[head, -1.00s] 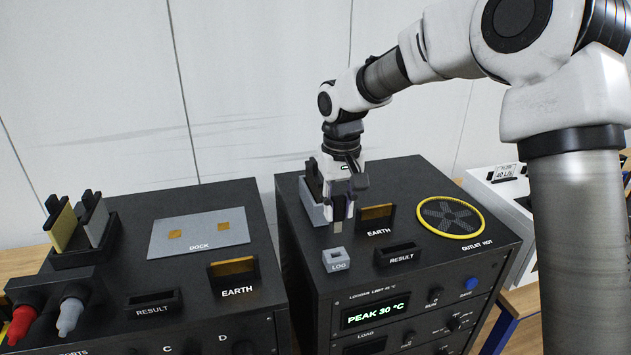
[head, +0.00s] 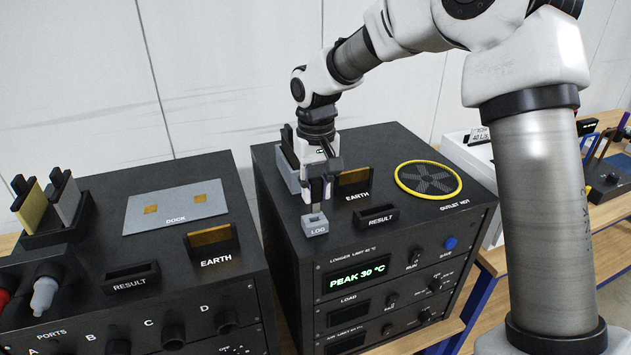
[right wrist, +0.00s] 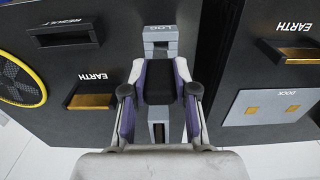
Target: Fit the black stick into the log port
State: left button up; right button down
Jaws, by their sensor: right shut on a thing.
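The log port (head: 314,226) is a small grey block with a dark opening, labelled LOG, near the front edge of the right-hand black rack unit. It also shows at the top of the right wrist view (right wrist: 161,34). My right gripper (head: 318,198) points down just above and behind the port. In the right wrist view its purple-padded fingers (right wrist: 158,95) are shut on the black stick (right wrist: 158,82), whose dark body lies between them. The stick's lower end is hidden, so I cannot tell whether it touches the port. My left gripper is not in view.
A grey holder (head: 287,178) stands close behind my right gripper. The EARTH slot (head: 354,180), RESULT slot (head: 377,215) and yellow-ringed fan outlet (head: 428,180) lie to the right. A gap separates this unit from the left unit with the grey DOCK plate (head: 176,207).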

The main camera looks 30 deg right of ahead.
jog(key=shift+s+f, duration=0.15)
jog(key=shift+f, duration=0.1)
jog(key=shift+w+f, duration=0.3)
jog(key=shift+w, duration=0.2)
jog(key=shift+s+r, duration=0.2)
jog(key=shift+s, duration=0.1)
jog(key=shift+w+p, duration=0.1)
jog(key=shift+p, duration=0.2)
jog(key=shift+f, duration=0.15)
